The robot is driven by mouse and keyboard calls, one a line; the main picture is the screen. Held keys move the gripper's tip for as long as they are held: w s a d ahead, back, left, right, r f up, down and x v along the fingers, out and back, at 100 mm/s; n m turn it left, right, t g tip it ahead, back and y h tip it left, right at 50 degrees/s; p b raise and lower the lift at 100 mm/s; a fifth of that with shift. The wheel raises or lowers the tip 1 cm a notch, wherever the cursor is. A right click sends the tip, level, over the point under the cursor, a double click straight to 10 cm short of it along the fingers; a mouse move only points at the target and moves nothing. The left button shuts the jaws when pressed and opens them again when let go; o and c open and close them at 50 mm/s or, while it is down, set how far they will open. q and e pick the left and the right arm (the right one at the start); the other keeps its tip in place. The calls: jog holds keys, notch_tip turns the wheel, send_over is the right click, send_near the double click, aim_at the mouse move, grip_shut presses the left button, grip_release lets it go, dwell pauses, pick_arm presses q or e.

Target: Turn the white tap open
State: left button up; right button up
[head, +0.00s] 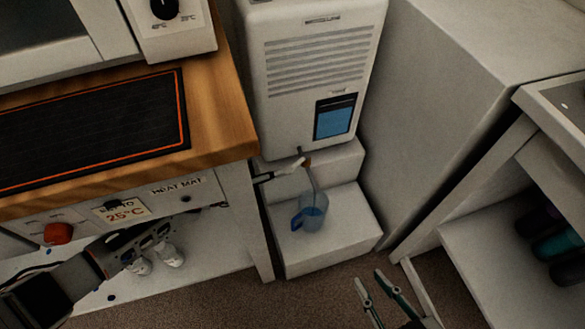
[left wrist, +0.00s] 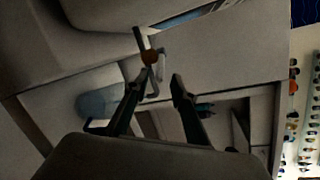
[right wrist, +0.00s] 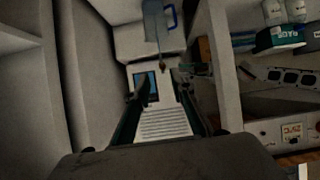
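The white tap lever (head: 289,167) sticks out to the left of a brown tap body (head: 307,162) at the foot of the white dispenser (head: 270,100). A clear jug (head: 313,213) with a blue handle and bluish contents stands on the white step below. A thin pale line runs from tap to jug; I cannot tell if it is a spout or liquid. My left gripper (left wrist: 163,77) is open, its fingertips close to the lever (left wrist: 161,60); contact is unclear. In the head view the bench partly hides it. My right gripper (head: 368,277) is open and empty, in front of the step.
The wooden bench (head: 225,110) with a dark heat mat (head: 90,130) is at left, over my left arm. A red knob (head: 58,233) is on its front. A large white cabinet (head: 430,80) stands right of the dispenser. Open shelving (head: 490,250) is at far right.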

aim_at(292, 168)
pick_arm(q)
jog(key=x, duration=0.3)
jog(key=shift+w+d+f+b, duration=0.1)
jog(key=shift+d+f+b, duration=0.2)
jog(key=shift+w+d, duration=0.3)
jog(key=shift+d, duration=0.05)
jog(key=shift+r, duration=0.1)
pick_arm(e)
jog(key=shift+w+a+r, duration=0.55)
jog(key=shift+a+r, duration=0.05)
jog(key=shift+r, duration=0.2)
pick_arm(q)
grip_shut()
pick_arm(e)
jog(key=shift+s+f, duration=0.15)
jog(key=shift+f, duration=0.05)
